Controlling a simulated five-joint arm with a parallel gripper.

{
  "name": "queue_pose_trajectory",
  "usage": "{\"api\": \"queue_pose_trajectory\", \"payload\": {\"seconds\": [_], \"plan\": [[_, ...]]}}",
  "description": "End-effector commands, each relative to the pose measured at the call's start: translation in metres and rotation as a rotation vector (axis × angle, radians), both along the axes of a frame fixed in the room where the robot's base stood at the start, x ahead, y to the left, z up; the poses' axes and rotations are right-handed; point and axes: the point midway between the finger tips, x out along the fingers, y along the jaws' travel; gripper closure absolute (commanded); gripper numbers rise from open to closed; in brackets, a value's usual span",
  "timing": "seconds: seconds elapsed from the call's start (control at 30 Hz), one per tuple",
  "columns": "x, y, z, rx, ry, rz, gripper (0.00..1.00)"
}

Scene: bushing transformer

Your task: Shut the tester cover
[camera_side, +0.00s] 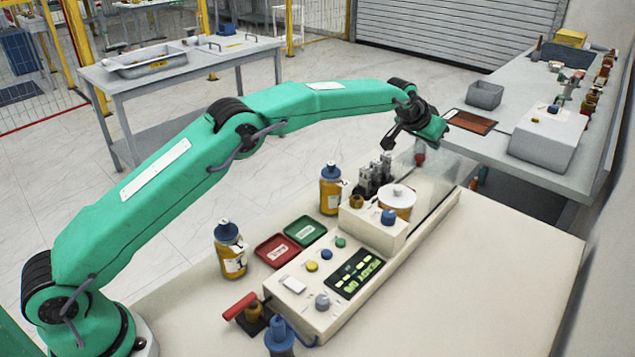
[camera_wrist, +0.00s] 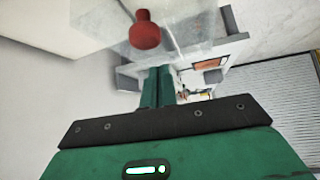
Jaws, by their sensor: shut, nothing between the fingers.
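The tester (camera_side: 345,270) is a long cream unit on the near table, with buttons, a lit display and metal clamps. Its clear cover (camera_side: 440,182) stands raised at the tester's far right side, leaving the clamps and a white round part uncovered. The cover's red knob (camera_side: 420,158) is near its upper left edge; in the wrist view the knob (camera_wrist: 145,32) is large against the clear panel (camera_wrist: 100,40). My gripper (camera_side: 437,132) is shut and empty, just above and right of the knob in the side view. Its green fingers also show in the wrist view (camera_wrist: 158,72). Contact with the cover cannot be told.
Orange bottles (camera_side: 331,188) with blue caps stand left of the tester. A red tray (camera_side: 275,250) and a green tray (camera_side: 305,231) lie beside it. A grey bench (camera_side: 480,160) with a bin (camera_side: 485,95) is behind. The table's right side is clear.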

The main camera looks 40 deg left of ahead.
Motion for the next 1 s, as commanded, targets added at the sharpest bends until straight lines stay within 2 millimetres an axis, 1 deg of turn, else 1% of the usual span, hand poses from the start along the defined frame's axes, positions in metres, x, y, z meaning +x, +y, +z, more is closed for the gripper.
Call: {"api": "queue_pose_trajectory", "payload": {"seconds": [0.6, 1.0], "plan": [[-0.026, 0.004, -0.005, -0.001, 0.000, -0.001, 1.00], [-0.031, 0.005, -0.006, -0.001, 0.000, -0.001, 1.00]]}}
